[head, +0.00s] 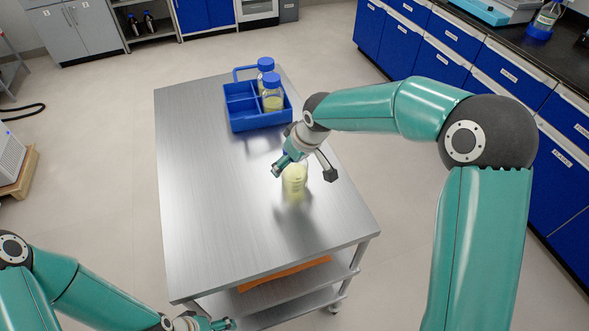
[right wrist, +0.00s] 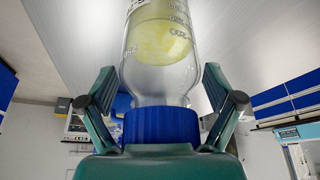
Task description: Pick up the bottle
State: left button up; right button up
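A clear bottle (head: 295,181) with pale yellow liquid is on the metal cart top (head: 215,210), upright, below my right gripper (head: 303,172). In the right wrist view its blue cap (right wrist: 161,125) is close to the palm, and the glass body (right wrist: 160,75) lies between the two fingers. My right gripper (right wrist: 160,92) is open, with a finger on each side and gaps to the glass. In the head view the cap is mostly hidden by the gripper. My left gripper (head: 222,324) is low at the bottom edge, partly cut off; its finger opening is unclear.
A blue divided rack (head: 253,124) stands at the cart's far end and holds two blue-capped bottles, one nearer (head: 272,101) and one behind (head: 265,70). The cart's left and near areas are clear. Blue cabinets (head: 440,50) with a dark counter line the right side.

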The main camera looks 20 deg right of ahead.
jog(key=c, duration=1.4)
jog(key=shift+o, duration=0.2)
jog(key=shift+r, duration=0.1)
notch_tip(320, 180, up, 20)
